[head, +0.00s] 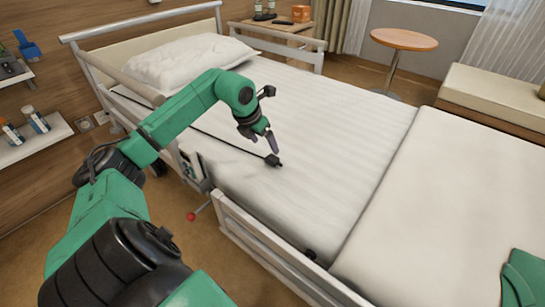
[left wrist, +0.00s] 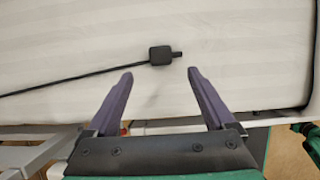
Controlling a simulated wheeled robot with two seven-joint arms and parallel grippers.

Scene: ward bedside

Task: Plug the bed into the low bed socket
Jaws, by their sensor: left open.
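The bed's black plug (head: 273,160) lies on the white mattress, near the bed's left side. Its thin black cord (head: 205,133) runs back across the sheet toward the head end. My left gripper (head: 262,143) is open and empty over the bed, close to the plug. In the left wrist view, the plug (left wrist: 160,56) lies just beyond the gap between the two purple fingers (left wrist: 160,73), its prong end pointing right. Small socket plates (head: 84,124) show low on the wood wall at the left; their details are too small to tell. My right gripper is out of view.
The bed has side rails (head: 285,255) and a pillow (head: 180,60). A control panel (head: 192,165) hangs at its left side. Wall shelves with bottles (head: 36,119) stand at the left. A round table (head: 404,39) stands behind. Carpet (head: 165,220) shows between bed and wall.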

